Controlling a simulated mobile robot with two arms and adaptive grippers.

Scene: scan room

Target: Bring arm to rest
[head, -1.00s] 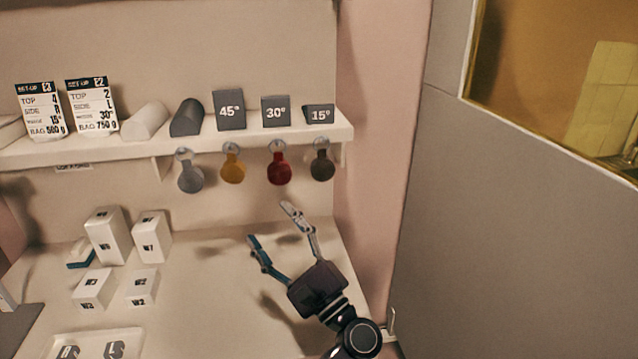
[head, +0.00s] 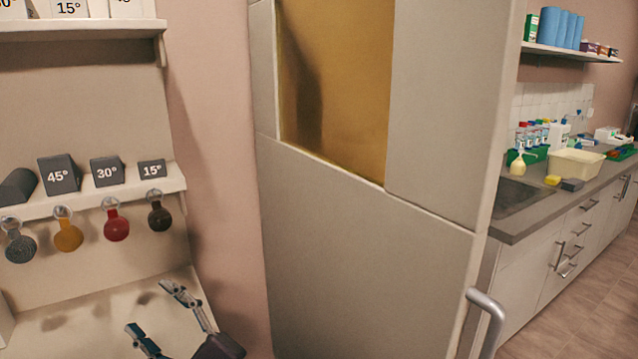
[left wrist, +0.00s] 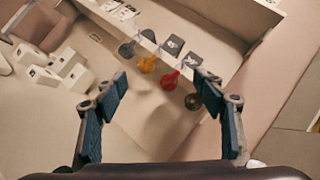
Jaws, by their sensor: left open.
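My left gripper (head: 160,315) is at the bottom left of the head view, low over the pale worktop. Its two fingers are spread and nothing is between them. In the left wrist view the open fingers (left wrist: 165,95) frame the hanging tags from a distance. Grey (head: 18,243), yellow (head: 67,235), red (head: 116,224) and dark (head: 159,213) round tags hang under the shelf, beyond the gripper and apart from it. My right gripper shows in neither view.
Angle wedges, such as the 45° block (head: 59,177), stand on the shelf (head: 110,195). A grey panel (head: 365,255) with a yellow window (head: 340,85) rises right of the worktop. Further right are a counter (head: 535,220) with a sink and bottles, and open floor (head: 590,285). White boxes (left wrist: 78,76) show in the wrist view.

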